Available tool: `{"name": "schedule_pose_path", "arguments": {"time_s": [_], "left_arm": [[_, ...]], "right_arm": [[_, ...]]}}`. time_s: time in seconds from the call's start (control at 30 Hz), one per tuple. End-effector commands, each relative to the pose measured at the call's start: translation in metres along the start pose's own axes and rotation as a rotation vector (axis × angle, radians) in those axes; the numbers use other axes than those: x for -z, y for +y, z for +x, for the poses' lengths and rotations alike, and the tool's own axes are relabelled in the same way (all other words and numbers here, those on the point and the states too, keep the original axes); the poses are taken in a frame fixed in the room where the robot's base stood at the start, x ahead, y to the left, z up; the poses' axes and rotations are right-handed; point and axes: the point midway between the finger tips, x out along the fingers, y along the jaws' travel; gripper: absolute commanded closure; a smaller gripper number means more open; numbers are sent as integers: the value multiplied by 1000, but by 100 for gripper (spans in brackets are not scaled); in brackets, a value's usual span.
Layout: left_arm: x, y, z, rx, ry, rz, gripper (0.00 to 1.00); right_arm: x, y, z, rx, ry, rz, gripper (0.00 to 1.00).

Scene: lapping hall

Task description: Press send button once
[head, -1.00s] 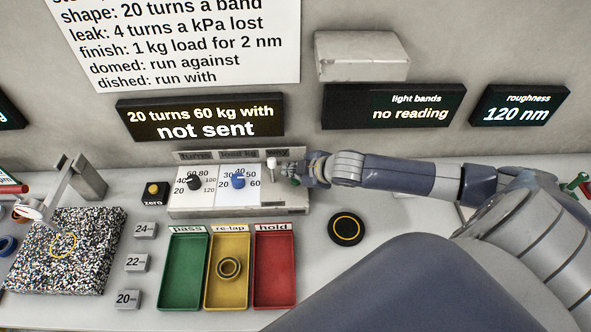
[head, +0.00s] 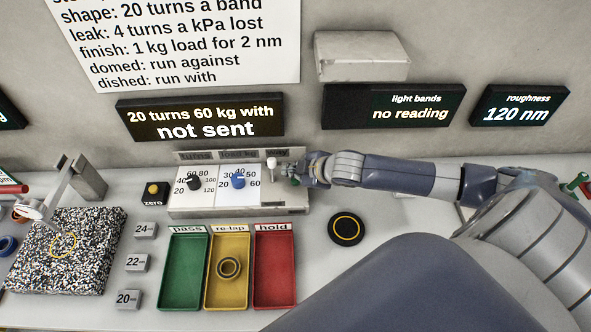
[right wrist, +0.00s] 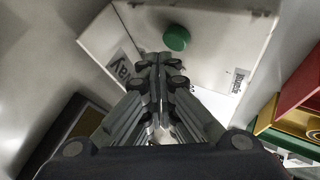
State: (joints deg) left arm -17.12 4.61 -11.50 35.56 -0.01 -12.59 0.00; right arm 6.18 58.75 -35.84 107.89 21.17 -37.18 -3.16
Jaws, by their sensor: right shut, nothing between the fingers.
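The control box (head: 185,207) stands on the bench below a display (head: 200,118) reading "20 turns 60 kg with / not sent". In the right wrist view a round green button (right wrist: 176,37) sits on the box's pale top. I take it as the send button; the small label (right wrist: 238,82) near it is hard to read. My right gripper (head: 290,171) is at the right end of the box; in the right wrist view its closed, empty fingertips (right wrist: 160,62) point toward the green button, just short of it in the picture. Contact cannot be told. My left gripper is out of view.
A white-topped lever (head: 271,163) stands close left of my gripper, then a blue knob (head: 238,181) and a black knob (head: 193,182). Green, yellow and red trays (head: 273,301) lie in front. A black round pad (head: 346,229) lies to the right.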

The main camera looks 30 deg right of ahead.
Motion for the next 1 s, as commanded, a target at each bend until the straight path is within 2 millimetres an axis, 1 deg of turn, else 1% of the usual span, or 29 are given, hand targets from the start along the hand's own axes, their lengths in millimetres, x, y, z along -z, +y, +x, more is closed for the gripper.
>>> {"name": "schedule_pose_path", "arguments": {"time_s": [1.0], "left_arm": [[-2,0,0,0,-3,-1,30]], "right_arm": [[-5,-4,6,0,0,0,100]]}}
